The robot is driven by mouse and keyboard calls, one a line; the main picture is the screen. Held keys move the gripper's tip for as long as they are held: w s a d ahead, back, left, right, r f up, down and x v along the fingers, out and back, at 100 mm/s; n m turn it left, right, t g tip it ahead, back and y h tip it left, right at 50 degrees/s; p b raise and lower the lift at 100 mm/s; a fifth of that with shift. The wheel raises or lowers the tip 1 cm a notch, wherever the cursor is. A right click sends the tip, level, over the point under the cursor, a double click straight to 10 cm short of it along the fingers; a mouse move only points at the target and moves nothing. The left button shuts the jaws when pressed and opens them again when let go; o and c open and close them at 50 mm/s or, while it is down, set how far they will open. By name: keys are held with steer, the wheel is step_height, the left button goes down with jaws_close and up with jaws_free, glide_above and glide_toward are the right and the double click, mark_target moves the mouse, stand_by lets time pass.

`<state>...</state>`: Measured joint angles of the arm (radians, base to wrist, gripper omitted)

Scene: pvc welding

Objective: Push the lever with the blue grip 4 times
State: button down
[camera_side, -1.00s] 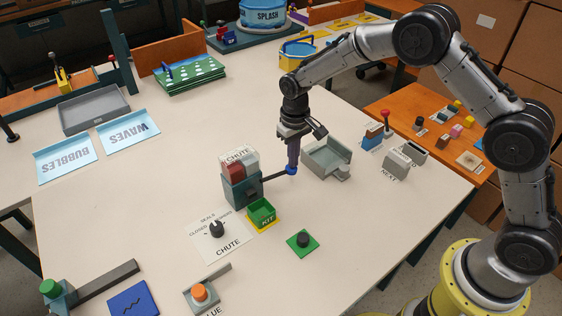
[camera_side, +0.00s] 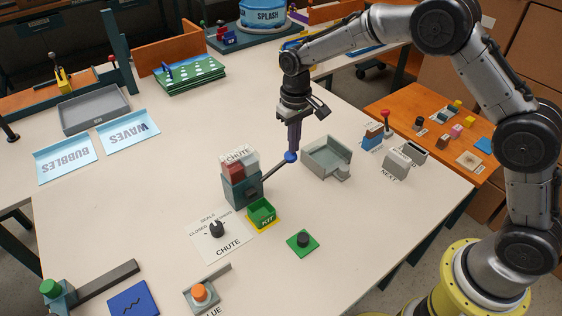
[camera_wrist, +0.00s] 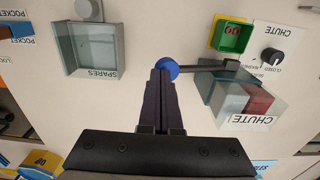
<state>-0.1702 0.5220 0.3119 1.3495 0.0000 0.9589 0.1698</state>
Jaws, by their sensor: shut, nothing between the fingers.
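The lever is a dark rod (camera_side: 276,169) that sticks out to the right of the chute box (camera_side: 242,187) and slants upward. Its round blue grip (camera_side: 291,157) is at the rod's free end. My gripper (camera_side: 293,150) is shut and points down, with its tips at the blue grip; whether they touch it I cannot tell. In the wrist view the shut fingers (camera_wrist: 161,76) end at the blue grip (camera_wrist: 168,69) and cover part of it.
A green kit tray (camera_side: 261,213) stands in front of the chute box. A dial (camera_side: 217,229) on a white card is at its front left. A grey spares tray (camera_side: 327,158) is close to the right of the grip. A green pad with a black knob (camera_side: 303,241) is nearer the front.

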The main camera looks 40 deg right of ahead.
steer(key=shift+r, duration=1.2)
step_height(320, 180, up, 5)
glide_above(293, 159)
steer(key=w+d, duration=0.2)
steer(key=shift+s+a+f, duration=0.1)
steer(key=shift+a+f, duration=0.05)
steer(key=shift+f, duration=1.4)
steer(key=shift+s+a+f, duration=0.1)
steer(key=shift+f, duration=1.4)
steer(key=shift+f, duration=3.7)
steer(key=shift+r, duration=0.1)
steer(key=shift+r, duration=4.15)
